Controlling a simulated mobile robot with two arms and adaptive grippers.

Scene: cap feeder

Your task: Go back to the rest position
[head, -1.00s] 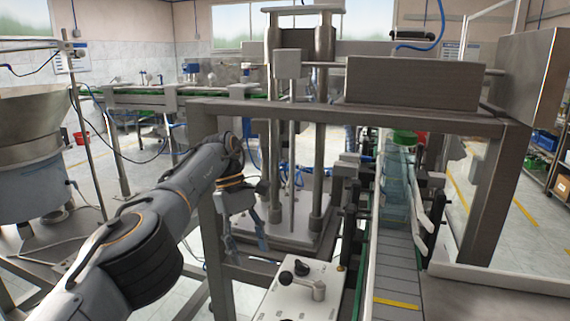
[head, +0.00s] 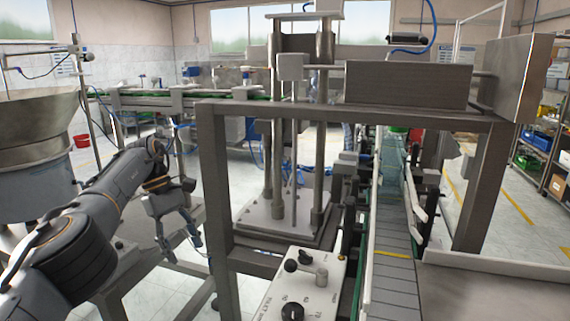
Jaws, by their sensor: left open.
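My left gripper (head: 181,250) hangs at the end of my left arm, in the left half of the head view. It is open and points down. No object shows between its fingers. It is left of the machine frame's left post (head: 216,210) and apart from it, in front of a low metal table. My right gripper is not in view.
The control box (head: 300,285) with black knobs stands at the bottom middle. The conveyor (head: 392,240) runs to its right, with translucent bottles (head: 392,160) farther back. The large feeder bowl (head: 40,130) is at the far left. Shelves with bins (head: 533,138) stand at right.

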